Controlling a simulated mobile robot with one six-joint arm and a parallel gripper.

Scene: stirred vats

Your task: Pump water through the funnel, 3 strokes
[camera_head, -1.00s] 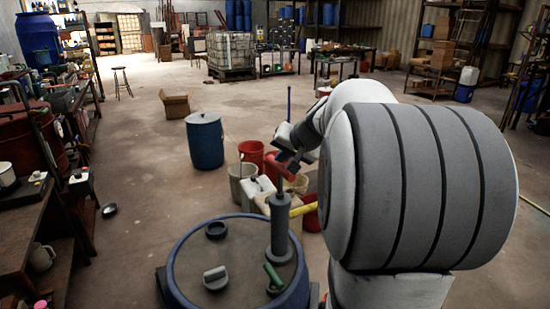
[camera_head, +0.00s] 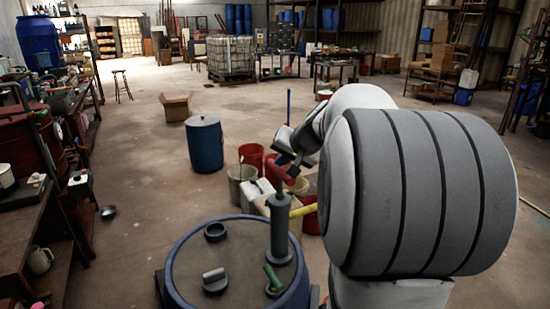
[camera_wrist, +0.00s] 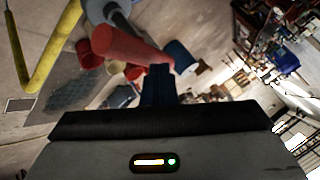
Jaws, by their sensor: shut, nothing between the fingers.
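A grey hand pump (camera_head: 279,230) stands upright on the lid of a blue barrel (camera_head: 180,285). A red handle (camera_head: 278,172) shows at its top. A yellow pipe (camera_head: 304,210) sticks out to the right of the pump. In the wrist view the red handle (camera_wrist: 125,45) lies across the front of my gripper (camera_wrist: 158,85), with the pump's grey body (camera_wrist: 112,12) beyond it. My dark fingers are shut with nothing between them, close to the handle's end; whether they touch it I cannot tell. I cannot make out a funnel.
A green-handled fitting (camera_head: 273,278), a grey cap (camera_head: 215,280) and a dark ring (camera_head: 215,232) are on the barrel lid. Buckets, a red one (camera_head: 251,156) among them, and a white canister (camera_head: 257,193) stand behind. A blue drum (camera_head: 204,145) stands further back.

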